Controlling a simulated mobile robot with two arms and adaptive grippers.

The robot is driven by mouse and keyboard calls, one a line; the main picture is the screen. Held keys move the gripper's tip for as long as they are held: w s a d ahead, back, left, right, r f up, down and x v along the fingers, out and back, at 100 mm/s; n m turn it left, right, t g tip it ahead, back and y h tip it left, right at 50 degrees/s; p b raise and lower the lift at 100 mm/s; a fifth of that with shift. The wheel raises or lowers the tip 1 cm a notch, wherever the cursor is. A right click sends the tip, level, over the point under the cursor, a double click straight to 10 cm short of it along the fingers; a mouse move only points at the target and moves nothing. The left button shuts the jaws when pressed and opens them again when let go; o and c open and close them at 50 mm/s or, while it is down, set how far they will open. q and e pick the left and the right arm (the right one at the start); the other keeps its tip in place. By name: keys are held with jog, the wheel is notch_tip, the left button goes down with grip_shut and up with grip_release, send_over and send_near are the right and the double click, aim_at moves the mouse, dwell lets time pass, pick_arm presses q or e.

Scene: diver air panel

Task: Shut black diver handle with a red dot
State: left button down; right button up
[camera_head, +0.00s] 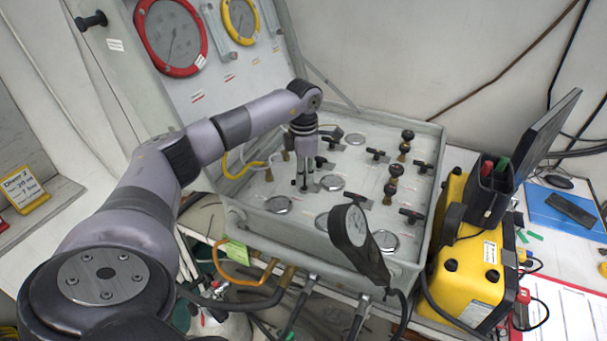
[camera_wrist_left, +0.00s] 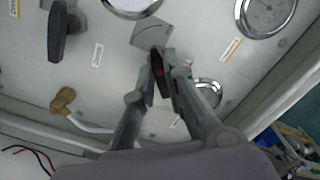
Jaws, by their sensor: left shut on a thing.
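The black diver handle with a red dot (camera_wrist_left: 158,68) sits between the fingers of my left gripper in the left wrist view. My left gripper (camera_wrist_left: 162,80) is shut on it, with one finger on each side. In the head view my left gripper (camera_head: 304,183) points down at the left part of the grey panel (camera_head: 415,225); the handle there is mostly hidden by the fingers. A second black handle (camera_wrist_left: 62,32) stands to the left in the wrist view, apart from the gripper. My right gripper is not in view.
Round gauges (camera_head: 279,205) and several other black handles (camera_head: 377,155) crowd the panel. A yellow case (camera_head: 470,255) stands to the right. The open lid with a red gauge (camera_head: 170,35) stands behind.

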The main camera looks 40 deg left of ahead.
pick_arm(q)
jog(key=shift+m, duration=0.4)
jog(key=m+b, duration=0.1)
jog(key=m, duration=0.1)
jog(key=shift+m, duration=0.4)
jog(key=shift+w+m+b, duration=0.1)
jog(key=shift+m+b, duration=0.5)
jog(key=shift+m, duration=1.4)
jog(key=c, duration=1.7)
grip_release()
jog(key=shift+o, duration=0.2)
